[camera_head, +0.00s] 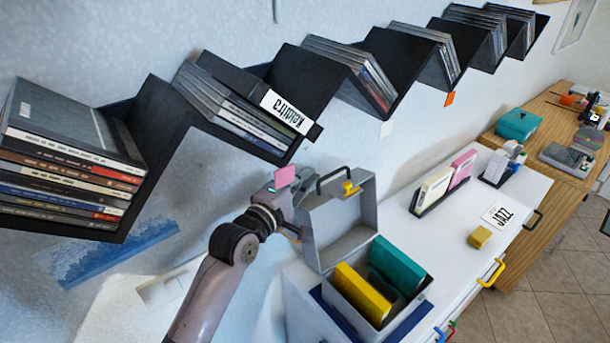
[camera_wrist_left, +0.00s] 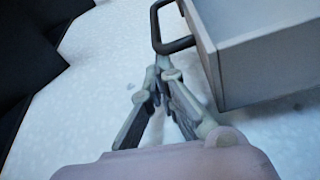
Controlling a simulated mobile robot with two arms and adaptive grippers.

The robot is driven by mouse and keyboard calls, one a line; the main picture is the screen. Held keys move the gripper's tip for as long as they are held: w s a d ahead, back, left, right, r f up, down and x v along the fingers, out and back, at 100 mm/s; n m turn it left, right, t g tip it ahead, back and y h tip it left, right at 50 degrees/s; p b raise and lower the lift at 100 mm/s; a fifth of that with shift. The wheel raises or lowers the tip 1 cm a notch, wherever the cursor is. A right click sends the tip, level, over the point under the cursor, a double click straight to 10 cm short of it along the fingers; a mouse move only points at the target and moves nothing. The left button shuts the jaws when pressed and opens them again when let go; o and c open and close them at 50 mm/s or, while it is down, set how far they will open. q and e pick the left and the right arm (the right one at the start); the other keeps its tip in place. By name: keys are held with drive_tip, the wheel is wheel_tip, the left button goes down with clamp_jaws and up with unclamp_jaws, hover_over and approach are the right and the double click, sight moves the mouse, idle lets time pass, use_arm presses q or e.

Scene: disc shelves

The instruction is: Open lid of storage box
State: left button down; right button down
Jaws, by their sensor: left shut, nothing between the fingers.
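The grey storage box (camera_head: 373,323) stands on the white cabinet with its lid (camera_head: 340,229) raised, tilted up at the back left. The lid has a black handle (camera_head: 333,176) and a yellow latch (camera_head: 350,189). Inside the open box are a yellow case (camera_head: 362,294) and a teal case (camera_head: 397,264). My left gripper (camera_head: 300,193) is beside the lid's upper left edge near the handle. In the left wrist view the gripper's fingertips (camera_wrist_left: 162,65) meet, empty, close to the handle (camera_wrist_left: 157,28) and lid (camera_wrist_left: 262,52); contact is unclear. My right gripper is not in view.
A black zigzag wall shelf (camera_head: 160,110) with disc cases hangs above and left of my arm. The white cabinet top (camera_head: 400,214) holds a rack of cases (camera_head: 443,187), a yellow block (camera_head: 479,237) and a JAZZ card (camera_head: 502,216) to the right.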

use_arm(q)
drive_tip(key=shift+s+d+r+m+p, duration=0.3)
drive_tip(key=shift+s+d+r+p, duration=0.1)
drive_tip(key=shift+s+p, duration=0.15)
drive_tip(key=shift+s+d+r, duration=0.15)
drive_tip(key=shift+s+d, duration=0.1)
drive_tip(key=shift+s, duration=0.15)
drive_tip(key=shift+m, duration=0.3)
drive_tip(key=shift+w, duration=0.1)
drive_tip(key=shift+a, duration=0.1)
